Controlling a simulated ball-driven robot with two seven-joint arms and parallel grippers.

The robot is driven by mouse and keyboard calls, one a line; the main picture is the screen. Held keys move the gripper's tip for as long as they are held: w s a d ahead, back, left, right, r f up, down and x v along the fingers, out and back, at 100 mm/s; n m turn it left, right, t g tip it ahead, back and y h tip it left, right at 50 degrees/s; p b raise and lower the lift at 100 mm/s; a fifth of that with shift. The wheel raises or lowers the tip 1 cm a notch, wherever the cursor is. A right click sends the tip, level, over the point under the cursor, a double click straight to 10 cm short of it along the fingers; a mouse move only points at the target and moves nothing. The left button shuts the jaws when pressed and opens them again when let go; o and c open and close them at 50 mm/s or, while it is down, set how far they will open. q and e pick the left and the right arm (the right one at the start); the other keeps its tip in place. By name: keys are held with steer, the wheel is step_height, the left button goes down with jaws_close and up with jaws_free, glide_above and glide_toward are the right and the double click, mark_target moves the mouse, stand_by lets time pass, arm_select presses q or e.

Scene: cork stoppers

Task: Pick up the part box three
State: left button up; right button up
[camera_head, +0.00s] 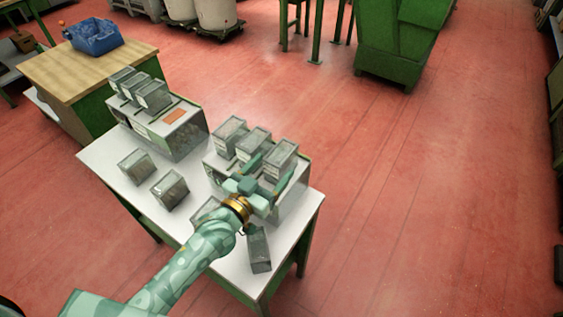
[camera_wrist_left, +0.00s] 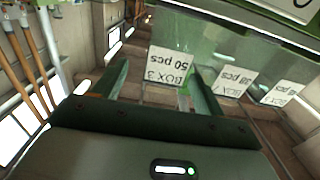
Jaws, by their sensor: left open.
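Box three is a clear-grey part box whose label reads "BOX 3 50 pcs", upside down in the left wrist view (camera_wrist_left: 170,66). In the head view it appears to be the rightmost box (camera_head: 284,151) of three on top of the right-hand grey rack (camera_head: 294,200). My left gripper (camera_head: 270,171) is open at the front of this box. In the left wrist view its fingers (camera_wrist_left: 160,86) appear to either side of the label. I cannot tell whether they touch the box. My right gripper is not in view.
Two neighbouring boxes (camera_head: 230,135) (camera_head: 254,142) stand close to the left of box three. Another rack (camera_head: 180,131) with boxes on top stands further left. Several loose boxes, one near the front edge (camera_head: 259,250), are on the white table (camera_head: 122,196). Red floor lies to the right.

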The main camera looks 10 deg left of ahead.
mark_target(281, 154)
arm_select(q)
steer(key=x, duration=0.6)
steer(key=shift+a+b, duration=0.3)
steer(key=shift+b, duration=0.1)
steer(key=c, duration=1.2)
steer(key=shift+o, duration=0.2)
steer(key=shift+r, duration=0.2)
